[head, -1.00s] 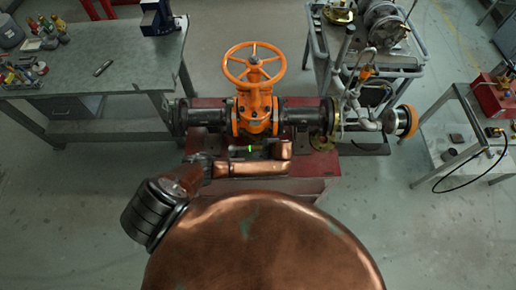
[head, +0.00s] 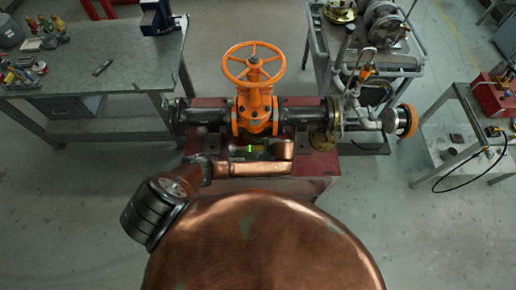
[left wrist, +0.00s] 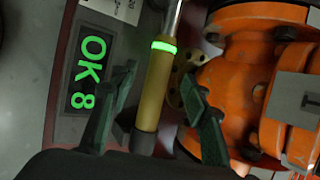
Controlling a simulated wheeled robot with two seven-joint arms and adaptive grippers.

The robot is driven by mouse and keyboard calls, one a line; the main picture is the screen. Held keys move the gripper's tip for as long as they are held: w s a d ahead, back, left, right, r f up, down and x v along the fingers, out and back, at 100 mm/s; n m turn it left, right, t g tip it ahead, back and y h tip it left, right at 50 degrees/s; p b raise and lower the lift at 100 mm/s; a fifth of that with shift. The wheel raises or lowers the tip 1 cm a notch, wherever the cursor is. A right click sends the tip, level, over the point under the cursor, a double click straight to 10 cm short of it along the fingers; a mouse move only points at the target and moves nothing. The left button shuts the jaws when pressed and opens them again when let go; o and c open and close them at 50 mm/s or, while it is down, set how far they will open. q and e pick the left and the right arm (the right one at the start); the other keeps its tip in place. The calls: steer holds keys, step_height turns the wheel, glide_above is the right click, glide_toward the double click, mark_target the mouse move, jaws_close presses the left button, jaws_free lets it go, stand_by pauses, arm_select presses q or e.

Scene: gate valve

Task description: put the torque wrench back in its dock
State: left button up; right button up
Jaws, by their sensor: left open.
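The torque wrench (left wrist: 154,95) shows in the left wrist view as a tan handle with a glowing green ring and a metal shaft running out of the top of the picture. My left gripper (left wrist: 158,79) is open, with one dark green finger on each side of the handle. Whether either finger touches it I cannot tell. A dark display (left wrist: 90,72) reading "OK 8" in green is left of the handle. I cannot make out the dock. In the head view my left arm reaches to the front of the valve stand, and the wrench is mostly hidden. My right gripper is out of view.
The orange gate valve (head: 254,108) and its handwheel (head: 254,64) stand just behind my left arm on a red base (head: 320,165). A workbench (head: 110,70) with tools is at left. A cart (head: 400,62) and a small table (head: 465,120) are at right.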

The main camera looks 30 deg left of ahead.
arm_select(q)
steer(key=v, duration=1)
steer(key=shift+r, duration=0.2)
steer(key=shift+d+f, duration=0.1)
